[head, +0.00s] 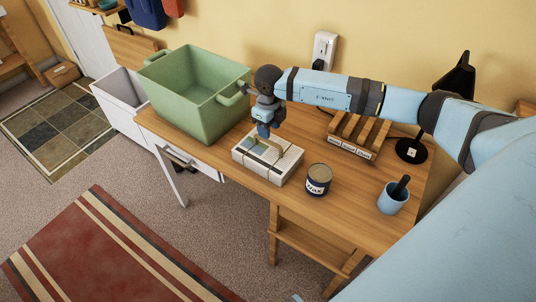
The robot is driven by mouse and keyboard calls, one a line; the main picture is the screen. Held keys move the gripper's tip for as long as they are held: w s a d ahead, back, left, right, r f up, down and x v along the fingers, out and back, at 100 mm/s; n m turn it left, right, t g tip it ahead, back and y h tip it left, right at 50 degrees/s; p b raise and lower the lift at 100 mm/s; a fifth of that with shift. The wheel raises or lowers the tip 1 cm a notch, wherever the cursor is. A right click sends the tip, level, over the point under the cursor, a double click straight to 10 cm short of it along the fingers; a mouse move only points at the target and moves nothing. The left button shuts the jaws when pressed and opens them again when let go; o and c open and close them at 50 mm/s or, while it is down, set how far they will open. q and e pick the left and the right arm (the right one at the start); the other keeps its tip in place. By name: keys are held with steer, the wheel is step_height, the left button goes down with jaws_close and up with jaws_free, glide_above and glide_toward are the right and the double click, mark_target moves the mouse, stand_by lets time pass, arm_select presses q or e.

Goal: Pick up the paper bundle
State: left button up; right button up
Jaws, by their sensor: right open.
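The paper bundle (282,168) is a white, flat block tied with bands, lying on the wooden desk (240,171). My right arm reaches in from the right, and my right gripper (270,146) points down over the bundle. The gripper is open, with its fingers at the bundle's top. Whether the fingers touch it or straddle part of it is too small to tell. My left gripper is not in view.
A green handled bin (170,109) stands left of the bundle. A dark wax tin (318,181) is close on the right. A blue cup (390,203), a wooden rack (357,140) and a black stand (412,150) are farther right. A white bin (112,103) stands beyond the desk's left end.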

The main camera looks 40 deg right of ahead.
mark_target(268, 150)
steer(key=shift+w+f, duration=0.15)
steer(key=shift+f, duration=1.6)
steer(key=shift+w+f, duration=0.15)
steer(key=shift+f, duration=1.55)
jaws_close()
steer(key=shift+r, duration=0.1)
